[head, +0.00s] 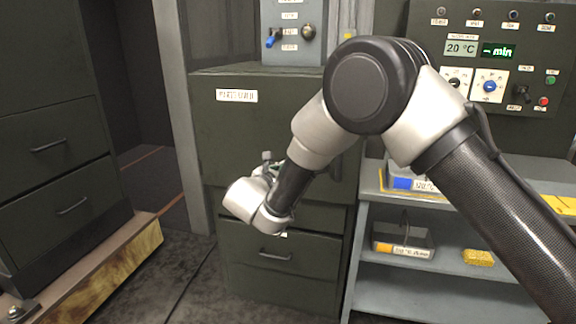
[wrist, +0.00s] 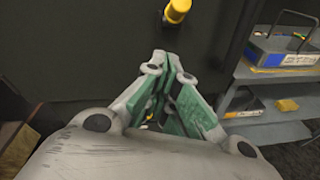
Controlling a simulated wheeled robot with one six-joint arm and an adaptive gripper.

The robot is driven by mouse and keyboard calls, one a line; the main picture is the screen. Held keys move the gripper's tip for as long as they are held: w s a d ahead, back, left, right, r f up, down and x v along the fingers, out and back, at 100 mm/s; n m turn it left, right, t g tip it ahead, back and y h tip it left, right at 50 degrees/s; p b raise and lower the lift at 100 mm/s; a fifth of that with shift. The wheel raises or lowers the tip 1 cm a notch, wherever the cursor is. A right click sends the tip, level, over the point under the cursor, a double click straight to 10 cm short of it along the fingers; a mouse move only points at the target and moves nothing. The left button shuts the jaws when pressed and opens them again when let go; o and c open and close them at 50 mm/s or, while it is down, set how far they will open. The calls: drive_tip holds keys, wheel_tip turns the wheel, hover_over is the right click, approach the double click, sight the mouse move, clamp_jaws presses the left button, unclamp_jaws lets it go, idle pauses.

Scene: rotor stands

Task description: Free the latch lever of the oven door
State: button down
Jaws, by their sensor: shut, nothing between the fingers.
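In the wrist view, a short lever with a yellow grip (wrist: 177,11) stands out from a dark panel, cut by the top edge of the picture. I take it for the latch lever. The dark panel (wrist: 95,40) behind it looks like the oven door; it also shows in the head view as the dark green front (head: 235,130) with a white label. My gripper (wrist: 170,62) is shut and empty, its green-padded fingers together, below the lever in the picture and apart from it. In the head view my arm hides the fingertips and the lever.
A grey shelf (head: 455,222) with trays (head: 403,240) stands right of the cabinet. A control panel (head: 490,70) is above it. A dark drawer cabinet (head: 50,150) is at the left. Open floor (head: 185,270) lies between.

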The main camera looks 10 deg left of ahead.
drive_tip(key=s, duration=0.2)
drive_tip(key=s+r, duration=0.1)
drive_tip(key=s, duration=0.2)
drive_tip(key=shift+a, duration=0.2)
drive_tip(key=s+d+f+m+g+h, duration=0.1)
drive_tip(key=d+f+m+g+h, duration=0.2)
drive_tip(key=d+f, duration=0.3)
drive_tip(key=s+d+r+m+g+h, duration=0.1)
drive_tip(key=s+d+r+m+g, duration=0.15)
drive_tip(key=d, duration=0.55)
drive_tip(key=s+d+r+m+g+h, duration=0.1)
drive_tip(key=d+m+g, duration=0.25)
drive_tip(key=d, duration=0.45)
drive_tip(key=s+d+r+m+g+h, duration=0.15)
drive_tip(key=d+m, duration=0.25)
drive_tip(key=d, duration=0.4)
drive_tip(key=s+d+r+m+y, duration=0.4)
drive_tip(key=s+d+m, duration=0.5)
drive_tip(key=d, duration=0.5)
drive_tip(key=s+d+r+m+g+y, duration=0.1)
drive_tip(key=s+d+r+m+y, duration=0.3)
drive_tip(key=s+d+r+m, duration=0.5)
drive_tip(key=s+d, duration=0.5)
drive_tip(key=d, duration=0.1)
drive_tip(key=shift+s+r+m, duration=0.15)
drive_tip(key=shift+r+m, duration=0.15)
drive_tip(key=shift+g, duration=0.25)
